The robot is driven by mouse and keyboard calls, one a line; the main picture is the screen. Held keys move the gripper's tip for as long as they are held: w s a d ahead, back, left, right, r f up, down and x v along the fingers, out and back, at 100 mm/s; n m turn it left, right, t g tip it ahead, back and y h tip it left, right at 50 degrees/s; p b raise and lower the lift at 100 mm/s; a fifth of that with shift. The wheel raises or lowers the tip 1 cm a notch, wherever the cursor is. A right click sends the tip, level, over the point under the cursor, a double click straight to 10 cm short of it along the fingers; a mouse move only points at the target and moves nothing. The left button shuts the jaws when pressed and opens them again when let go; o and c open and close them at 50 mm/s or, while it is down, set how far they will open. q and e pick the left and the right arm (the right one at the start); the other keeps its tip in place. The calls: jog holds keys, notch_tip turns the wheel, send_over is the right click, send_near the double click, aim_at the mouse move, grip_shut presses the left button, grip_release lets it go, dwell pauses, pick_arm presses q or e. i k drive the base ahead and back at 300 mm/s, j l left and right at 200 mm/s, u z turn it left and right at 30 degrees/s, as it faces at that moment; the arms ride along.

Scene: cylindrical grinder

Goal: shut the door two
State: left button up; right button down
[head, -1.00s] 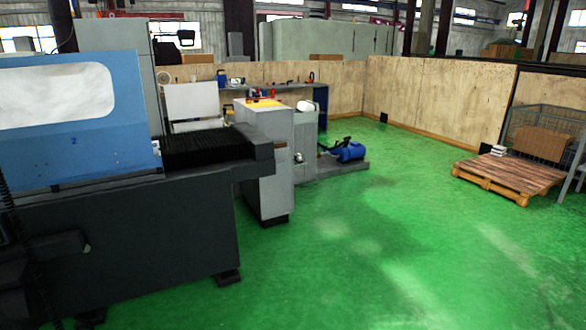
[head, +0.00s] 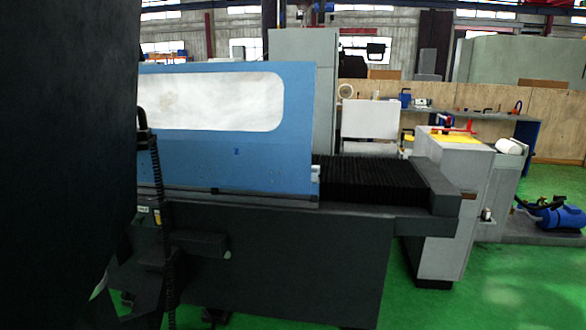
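The blue door panel (head: 225,165) of the cylindrical grinder, with a long pale window (head: 215,103), stands at the left centre of the head view. A small dark mark sits below its window. Its right edge ends beside the black ribbed bellows cover (head: 370,182). Its left end is hidden behind a large dark shape, so I cannot tell how far it is open. Neither of my grippers is in view.
The dark shape (head: 65,150) fills the left side, close to me. The grinder's dark base (head: 300,260) stands in front. A grey cabinet (head: 455,215) and a blue motor unit (head: 560,217) stand at the right. Green floor (head: 500,300) is clear at lower right.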

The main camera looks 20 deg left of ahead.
aim_at(215, 101)
jog(key=i+u, duration=0.35)
jog(key=i, duration=0.2)
jog(key=i+l+u, duration=0.1)
jog(key=i+u, duration=0.25)
jog(key=i, duration=0.2)
